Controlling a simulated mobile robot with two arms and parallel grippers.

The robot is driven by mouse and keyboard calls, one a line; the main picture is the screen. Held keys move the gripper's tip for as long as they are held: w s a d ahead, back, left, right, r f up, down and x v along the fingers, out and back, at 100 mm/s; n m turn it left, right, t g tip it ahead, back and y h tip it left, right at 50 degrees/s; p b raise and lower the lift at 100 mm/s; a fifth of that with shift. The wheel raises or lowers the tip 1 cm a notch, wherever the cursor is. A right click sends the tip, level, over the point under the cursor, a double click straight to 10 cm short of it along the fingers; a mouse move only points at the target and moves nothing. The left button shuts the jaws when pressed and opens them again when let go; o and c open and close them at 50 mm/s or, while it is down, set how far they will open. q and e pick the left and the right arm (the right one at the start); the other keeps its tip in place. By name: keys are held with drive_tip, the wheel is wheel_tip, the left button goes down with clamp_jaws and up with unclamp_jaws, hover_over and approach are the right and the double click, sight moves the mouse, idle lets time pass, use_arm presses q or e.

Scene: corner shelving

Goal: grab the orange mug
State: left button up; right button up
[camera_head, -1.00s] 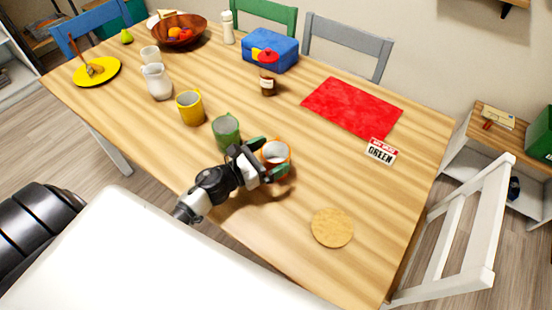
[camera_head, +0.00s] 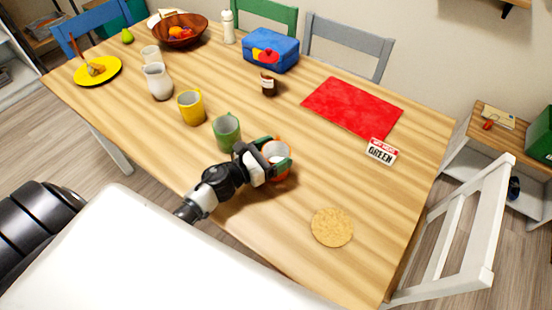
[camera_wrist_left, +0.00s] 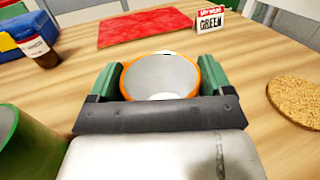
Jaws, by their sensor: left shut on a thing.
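The orange mug (camera_head: 279,153) stands on the wooden table near its front edge, with an orange rim and a pale inside. In the left wrist view the mug (camera_wrist_left: 160,76) sits between the two green fingertips. My left gripper (camera_head: 275,158) is shut on the mug, one finger on each side; in the left wrist view the gripper (camera_wrist_left: 160,82) shows both fingers against it. The mug's lower part is hidden behind the gripper. My right gripper is not in view.
A green mug (camera_head: 226,132) stands just left of the gripper, with a yellow mug (camera_head: 191,107) beyond. A cork coaster (camera_head: 332,227) lies to the right. The table between mug and coaster is clear.

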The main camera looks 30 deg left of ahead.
sight(274, 144)
use_arm(q)
drive_tip(key=shift+r, duration=0.2)
drive_tip(key=shift+r, duration=0.75)
drive_tip(key=s+d+r+p, duration=0.1)
drive_tip(key=s+d+r, duration=0.2)
drive_tip(key=s+r, duration=0.6)
drive_tip(key=shift+s+d+p, duration=0.3)
drive_tip(key=shift+s+p, duration=0.05)
drive_tip(key=shift+s, duration=0.7)
drive_tip(key=shift+r, duration=0.1)
idle(1.5)
